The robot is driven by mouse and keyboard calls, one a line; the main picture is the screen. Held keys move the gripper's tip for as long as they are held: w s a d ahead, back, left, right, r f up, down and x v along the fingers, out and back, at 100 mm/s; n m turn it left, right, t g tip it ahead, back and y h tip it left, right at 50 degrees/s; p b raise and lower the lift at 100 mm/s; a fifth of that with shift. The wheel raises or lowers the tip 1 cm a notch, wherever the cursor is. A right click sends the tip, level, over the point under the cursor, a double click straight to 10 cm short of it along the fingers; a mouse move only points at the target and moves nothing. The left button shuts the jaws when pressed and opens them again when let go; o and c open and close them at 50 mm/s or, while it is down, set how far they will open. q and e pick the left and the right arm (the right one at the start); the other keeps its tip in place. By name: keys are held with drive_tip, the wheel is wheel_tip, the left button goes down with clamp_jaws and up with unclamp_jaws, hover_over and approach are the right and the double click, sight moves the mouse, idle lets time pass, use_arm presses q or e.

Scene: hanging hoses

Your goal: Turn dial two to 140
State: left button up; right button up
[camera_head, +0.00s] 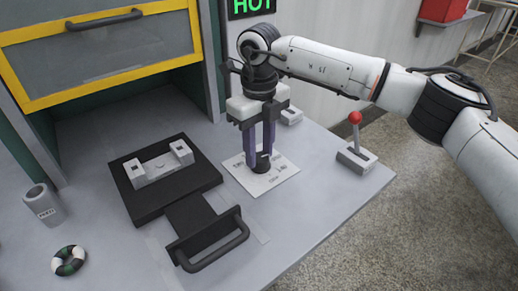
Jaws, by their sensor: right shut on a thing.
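My right gripper (259,152) comes down from above with its fingers pointing at the table. It is shut on a small black dial (262,166), one finger on each side. The dial stands on a white printed sheet (277,180). The print is too small to read, so I cannot tell the dial's number or setting. The gripper hides part of the dial and the sheet. My left gripper is not in view.
A red-knobbed lever (356,120) stands right of the sheet. A black fixture (180,207) with a handle (215,245) lies left. A grey cup (43,205) and a striped ring (68,260) are far left. A yellow-framed door (110,60) hangs above. A small white box (291,116) is behind the gripper.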

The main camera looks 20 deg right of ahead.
sight(260, 156)
drive_tip(key=m, duration=0.6)
drive_tip(key=shift+w+d+r+m, duration=0.1)
drive_tip(key=shift+d+m, duration=0.05)
drive_tip(key=shift+m, duration=0.15)
idle(0.4)
drive_tip(key=o, duration=1)
drive_tip(key=shift+o, duration=0.2)
wheel_tip(260, 156, up, 10)
drive_tip(key=shift+r, duration=0.1)
